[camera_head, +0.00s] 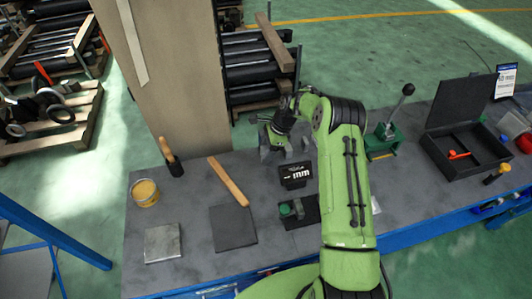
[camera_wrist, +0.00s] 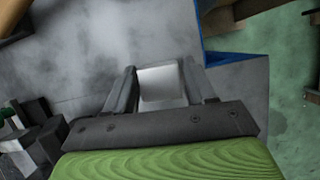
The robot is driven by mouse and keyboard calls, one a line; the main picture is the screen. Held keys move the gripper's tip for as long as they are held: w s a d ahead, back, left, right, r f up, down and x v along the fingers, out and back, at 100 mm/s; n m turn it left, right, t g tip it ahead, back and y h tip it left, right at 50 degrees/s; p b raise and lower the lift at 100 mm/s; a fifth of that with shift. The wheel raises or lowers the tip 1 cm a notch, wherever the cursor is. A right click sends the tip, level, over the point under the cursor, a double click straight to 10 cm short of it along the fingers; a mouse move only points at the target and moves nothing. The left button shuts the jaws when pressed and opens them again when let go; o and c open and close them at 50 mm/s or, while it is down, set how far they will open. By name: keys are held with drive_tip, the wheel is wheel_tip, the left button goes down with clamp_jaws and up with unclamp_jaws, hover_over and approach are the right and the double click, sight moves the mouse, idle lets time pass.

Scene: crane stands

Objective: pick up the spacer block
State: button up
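The spacer block (camera_wrist: 161,84) is a pale grey, square-faced block in the middle of the wrist view. My gripper (camera_wrist: 160,78) has one finger on each side of it. Both fingers look flush with the block's sides, with no clear gap, so it looks shut on the block. The block's lower part is hidden. In the head view my gripper (camera_head: 274,140) is low over the back edge of the grey workbench (camera_head: 190,200), left of my green forearm. The block cannot be made out clearly there.
A black "mm" box (camera_head: 294,175), a dark square plate (camera_head: 234,228), a wooden handle (camera_head: 228,181) and a yellow tin (camera_head: 145,193) are on the bench. A green lever device (camera_head: 383,138) and an open black case (camera_head: 468,140) are at right. A tall tan column (camera_head: 175,80) stands behind.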

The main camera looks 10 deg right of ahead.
sight(266, 149)
drive_tip(key=c, duration=0.8)
drive_tip(key=shift+o, duration=0.2)
wheel_tip(266, 149, up, 10)
drive_tip(key=s+f+n+g, duration=0.1)
drive_tip(key=f+n, duration=0.1)
drive_tip(key=n, duration=0.1)
drive_tip(key=s+f+n+g+h, duration=0.1)
drive_tip(key=f+n, duration=0.1)
drive_tip(key=n, duration=0.2)
drive_tip(key=s+f+n+g, duration=0.1)
drive_tip(key=f+n+g, duration=0.1)
drive_tip(key=n, duration=0.1)
drive_tip(key=shift+s+a+n+h, duration=0.2)
drive_tip(key=shift+s+n+h, duration=0.1)
drive_tip(key=shift+n+h, duration=0.1)
drive_tip(key=n, duration=0.2)
drive_tip(key=s+f+n+h, duration=0.1)
drive_tip(key=n, duration=0.1)
drive_tip(key=shift+s+f+g, duration=0.15)
drive_tip(key=shift+g, duration=0.25)
drive_tip(key=shift+s+d+f+n+h, duration=0.1)
drive_tip(key=shift+s+f+n+h, duration=0.15)
drive_tip(key=shift+n, duration=0.4)
drive_tip(key=shift+s+d+f+n+h, duration=0.15)
drive_tip(key=shift+n+h, duration=0.2)
drive_tip(key=shift+n, duration=0.25)
drive_tip(key=shift+s+a+f+n+h, duration=0.1)
drive_tip(key=shift+s+n+h, duration=0.15)
drive_tip(key=shift+n, duration=0.4)
